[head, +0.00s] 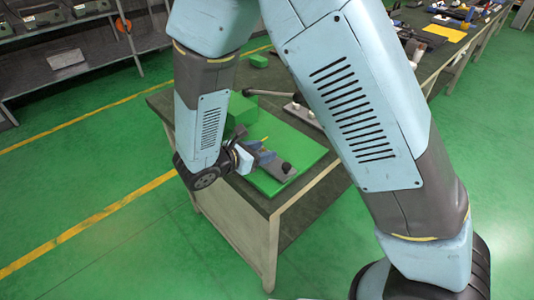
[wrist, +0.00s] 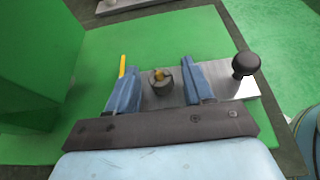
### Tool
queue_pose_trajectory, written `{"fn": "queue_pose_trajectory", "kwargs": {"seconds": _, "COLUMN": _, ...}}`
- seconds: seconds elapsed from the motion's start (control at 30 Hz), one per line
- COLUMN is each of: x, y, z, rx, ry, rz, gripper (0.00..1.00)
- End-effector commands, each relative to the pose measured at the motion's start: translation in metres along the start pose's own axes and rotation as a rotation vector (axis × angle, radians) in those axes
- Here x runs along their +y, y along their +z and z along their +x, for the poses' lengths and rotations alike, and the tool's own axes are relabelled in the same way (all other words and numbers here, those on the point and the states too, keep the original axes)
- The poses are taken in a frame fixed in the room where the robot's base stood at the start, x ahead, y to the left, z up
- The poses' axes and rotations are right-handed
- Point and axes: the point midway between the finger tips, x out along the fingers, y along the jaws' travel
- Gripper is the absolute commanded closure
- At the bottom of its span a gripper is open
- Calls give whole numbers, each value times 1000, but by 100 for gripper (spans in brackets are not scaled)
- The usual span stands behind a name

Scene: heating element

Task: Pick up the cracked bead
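My gripper (wrist: 161,68) is open, with one blue finger on each side of the piece and a gap to both. In the head view my gripper (head: 262,156) is low over the green mat, and the piece is not distinguishable there.
A black ball knob (wrist: 246,64) rises from the plate's right end, near my right finger. A thin yellow stick (wrist: 122,66) shows by the left finger. A green block (wrist: 35,60) stands at left. The green mat (head: 308,148) lies on the table near its edge.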

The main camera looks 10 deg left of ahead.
Motion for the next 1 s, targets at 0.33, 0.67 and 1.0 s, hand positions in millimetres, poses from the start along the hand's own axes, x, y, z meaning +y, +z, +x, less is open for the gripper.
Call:
{"fn": "queue_pose_trajectory", "kwargs": {"seconds": 0.33, "x": 0, "y": 0, "z": 0, "rx": 0, "ry": 0, "rz": 0, "gripper": 83}}
{"fn": "queue_pose_trajectory", "kwargs": {"seconds": 0.67, "x": 0, "y": 0, "z": 0, "rx": 0, "ry": 0, "rz": 0, "gripper": 100}}
{"fn": "queue_pose_trajectory", "kwargs": {"seconds": 1.0, "x": 0, "y": 18, "z": -6, "rx": 1, "ry": -1, "rz": 4, "gripper": 100}}
